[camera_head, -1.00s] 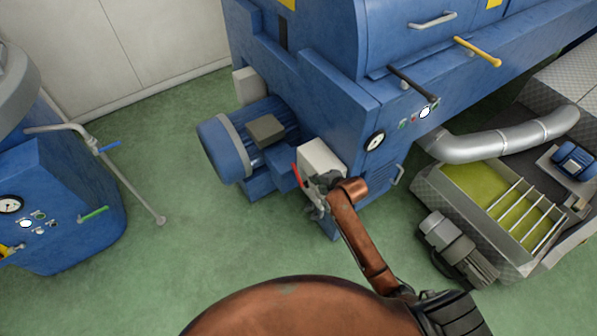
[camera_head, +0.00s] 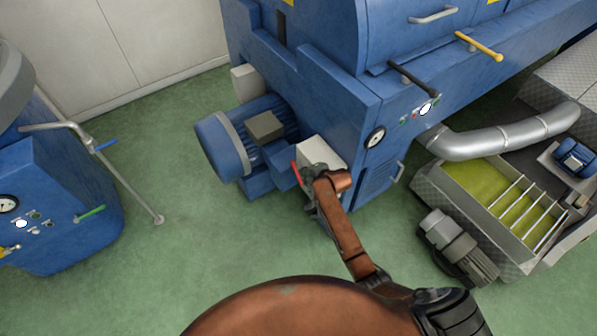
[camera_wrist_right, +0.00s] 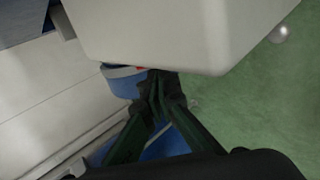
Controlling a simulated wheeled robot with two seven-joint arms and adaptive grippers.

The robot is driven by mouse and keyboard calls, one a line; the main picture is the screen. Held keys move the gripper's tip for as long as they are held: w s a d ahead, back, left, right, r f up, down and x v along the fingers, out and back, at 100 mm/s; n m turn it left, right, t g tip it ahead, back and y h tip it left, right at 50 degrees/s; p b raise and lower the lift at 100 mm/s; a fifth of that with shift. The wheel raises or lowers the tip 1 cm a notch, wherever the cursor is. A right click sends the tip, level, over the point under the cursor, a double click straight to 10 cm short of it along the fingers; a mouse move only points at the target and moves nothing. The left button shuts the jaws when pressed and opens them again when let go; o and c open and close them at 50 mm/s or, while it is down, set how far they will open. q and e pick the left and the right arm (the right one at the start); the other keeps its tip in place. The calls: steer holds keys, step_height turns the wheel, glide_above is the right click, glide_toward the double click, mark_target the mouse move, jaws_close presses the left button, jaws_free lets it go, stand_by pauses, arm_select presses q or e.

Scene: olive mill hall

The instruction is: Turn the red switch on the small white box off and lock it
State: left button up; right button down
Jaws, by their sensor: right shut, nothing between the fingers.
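The small white box (camera_head: 318,150) is fixed to the blue machine, to the right of the motor. Its red switch (camera_head: 295,168) shows as a thin red strip at the box's left side; its exact setting cannot be told. My right gripper (camera_head: 309,197) is just below the switch, partly hidden by my brown wrist. In the right wrist view, the white box (camera_wrist_right: 175,32) fills the top. The shut, empty fingertips of the right gripper (camera_wrist_right: 156,88) are just under its lower edge, beside a small bit of red (camera_wrist_right: 140,69). Contact cannot be told. My left gripper is out of view.
The blue motor (camera_head: 240,138) juts out left of the box. A steel tank (camera_head: 490,205) stands further right, another blue machine (camera_head: 60,205) at the left.

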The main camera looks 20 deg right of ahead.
mark_target(296, 169)
steer(key=shift+b+x, duration=0.55)
steer(key=shift+x, duration=2.15)
